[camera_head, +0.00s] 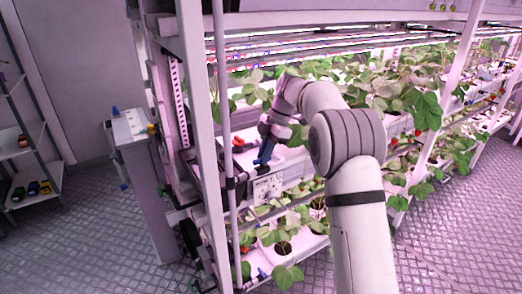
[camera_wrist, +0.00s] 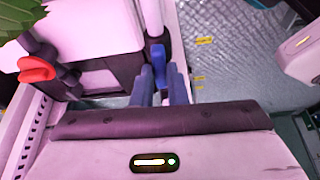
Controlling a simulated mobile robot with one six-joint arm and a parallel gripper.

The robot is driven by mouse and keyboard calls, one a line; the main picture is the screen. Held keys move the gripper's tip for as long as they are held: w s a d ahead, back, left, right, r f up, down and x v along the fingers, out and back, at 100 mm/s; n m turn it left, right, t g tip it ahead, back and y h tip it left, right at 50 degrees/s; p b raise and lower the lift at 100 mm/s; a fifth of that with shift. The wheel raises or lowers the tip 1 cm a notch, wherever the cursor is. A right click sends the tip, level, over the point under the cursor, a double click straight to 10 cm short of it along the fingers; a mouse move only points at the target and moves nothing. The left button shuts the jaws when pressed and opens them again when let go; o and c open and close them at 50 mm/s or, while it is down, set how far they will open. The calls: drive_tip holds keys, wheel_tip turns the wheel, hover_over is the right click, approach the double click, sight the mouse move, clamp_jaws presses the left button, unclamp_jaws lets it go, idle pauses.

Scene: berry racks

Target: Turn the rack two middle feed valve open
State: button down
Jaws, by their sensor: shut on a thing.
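The middle feed valve's blue handle (camera_wrist: 157,54) shows between my fingers in the wrist view, on a dark fitting at the end of a white channel. My gripper (camera_wrist: 161,72) is shut on this handle, one finger on each side. In the head view my gripper (camera_head: 264,152) reaches into the rack at its middle level, behind the front post. The blue there is small, and I cannot separate handle from fingers. The valve's lower body is partly hidden by my fingers and gripper housing.
A red handle (camera_wrist: 37,69) sits left of my gripper in the wrist view, near leaves. The rack's front post (camera_head: 199,120) and a thin pipe stand left of my arm. A grey cabinet (camera_head: 143,185) stands further left. Open floor (camera_head: 440,245) lies to the right.

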drive_tip(key=shift+d+f+n+g, duration=0.1)
drive_tip(key=shift+f+n+g, duration=0.15)
drive_tip(key=shift+n, duration=0.25)
drive_tip(key=c, duration=1.5)
unclamp_jaws()
drive_tip(key=shift+r, duration=0.15)
drive_tip(key=shift+o, duration=0.3)
drive_tip(key=shift+r, duration=0.1)
drive_tip(key=shift+r, duration=0.2)
drive_tip(key=v, duration=0.2)
drive_tip(key=shift+d+r, duration=0.2)
drive_tip(key=shift+r, duration=0.05)
drive_tip(key=w+d+p, duration=0.1)
drive_tip(key=w+d, duration=0.6)
drive_tip(key=d, duration=0.2)
drive_tip(key=shift+d+p, duration=0.35)
drive_tip(key=shift+d, duration=0.05)
